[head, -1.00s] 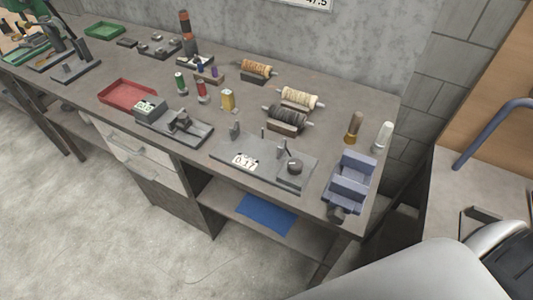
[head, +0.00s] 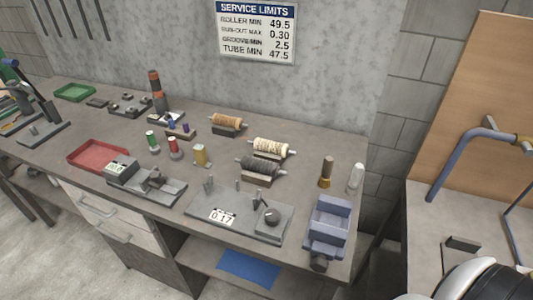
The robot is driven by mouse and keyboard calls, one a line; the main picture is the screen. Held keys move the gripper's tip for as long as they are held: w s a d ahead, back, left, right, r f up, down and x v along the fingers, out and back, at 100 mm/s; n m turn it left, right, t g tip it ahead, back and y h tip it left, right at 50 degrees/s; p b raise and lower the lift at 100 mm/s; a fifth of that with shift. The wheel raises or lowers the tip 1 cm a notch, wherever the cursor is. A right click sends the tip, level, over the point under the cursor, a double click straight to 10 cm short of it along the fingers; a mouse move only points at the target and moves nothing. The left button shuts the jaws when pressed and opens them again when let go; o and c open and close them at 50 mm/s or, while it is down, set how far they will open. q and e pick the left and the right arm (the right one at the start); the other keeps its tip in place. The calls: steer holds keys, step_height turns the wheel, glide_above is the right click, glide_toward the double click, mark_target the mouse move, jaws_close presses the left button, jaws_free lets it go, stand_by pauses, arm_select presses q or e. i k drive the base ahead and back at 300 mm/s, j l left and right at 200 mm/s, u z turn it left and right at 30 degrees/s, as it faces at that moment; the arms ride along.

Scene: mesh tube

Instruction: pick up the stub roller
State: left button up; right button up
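Three rollers with thin end shafts lie on dark cradles at the back of the grey workbench (head: 330,150). One is an orange-brown roller (head: 227,121), one a cream roller (head: 270,147), and the nearest a dark grey roller (head: 260,166). I cannot tell from the picture which of them, if any, is the stub roller. Neither of my grippers shows in the head view.
A gauge plate reading 0.17 (head: 222,216) lies in front of the rollers, with a blue-grey vise (head: 328,228) at its right. A brown-handled tool (head: 326,172) and a white cylinder (head: 356,176) stand behind the vise. A red tray (head: 97,155) lies left. A sign (head: 257,30) hangs above.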

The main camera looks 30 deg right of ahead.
mark_target(281, 149)
steer(key=i+j+z, duration=0.45)
steer(key=j+z, duration=0.3)
steer(key=i+j+z, duration=0.15)
steer(key=j+z, duration=0.2)
